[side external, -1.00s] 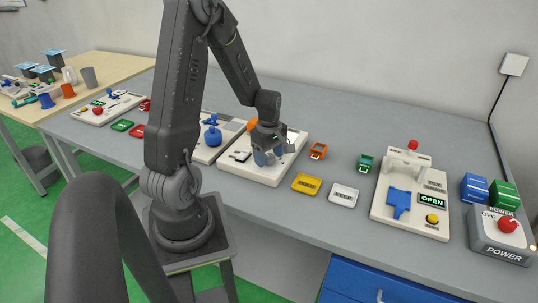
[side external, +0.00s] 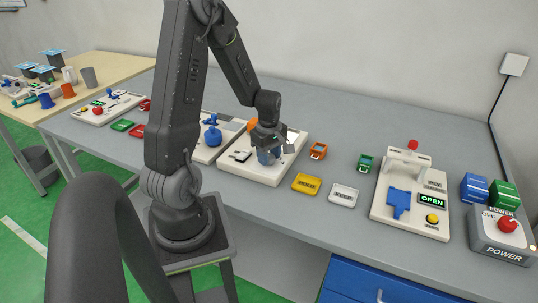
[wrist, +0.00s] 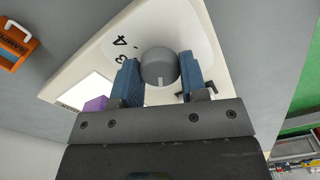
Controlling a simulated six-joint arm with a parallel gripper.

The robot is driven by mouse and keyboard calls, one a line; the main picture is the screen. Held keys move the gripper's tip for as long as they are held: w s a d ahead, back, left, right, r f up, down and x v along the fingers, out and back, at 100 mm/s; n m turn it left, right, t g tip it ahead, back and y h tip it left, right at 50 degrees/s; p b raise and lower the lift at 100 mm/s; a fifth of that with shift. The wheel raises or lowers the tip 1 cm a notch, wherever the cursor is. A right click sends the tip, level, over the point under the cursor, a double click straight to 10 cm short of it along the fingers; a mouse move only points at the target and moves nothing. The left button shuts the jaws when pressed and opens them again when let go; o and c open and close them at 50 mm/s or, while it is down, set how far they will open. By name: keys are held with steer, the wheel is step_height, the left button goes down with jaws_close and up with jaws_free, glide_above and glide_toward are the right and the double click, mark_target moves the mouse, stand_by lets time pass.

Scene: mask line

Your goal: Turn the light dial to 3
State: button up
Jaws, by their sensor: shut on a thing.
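The light dial (wrist: 159,65) is a round grey knob on a white plate in the wrist view. A light mark on it points down toward my gripper's palm. The printed numbers 3 and 4 show on the plate to its left; other numbers are hidden by my fingers or cannot be made out. My gripper (wrist: 159,78) has a blue finger on each side of the dial and is shut on it. In the side view my gripper (side external: 268,156) is low over the white panel (side external: 252,172), and its fingers hide the dial.
Farther right are a panel with an OPEN sign (side external: 433,201) and a power box (side external: 503,240). The back of the table is clear.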

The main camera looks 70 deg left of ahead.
steer(key=m, duration=0.4)
steer(key=shift+m, duration=0.4)
steer(key=m, duration=0.4)
steer(key=shift+m, duration=0.3)
steer(key=m, duration=0.4)
steer(key=shift+m, duration=2.1)
steer(key=o, duration=0.9)
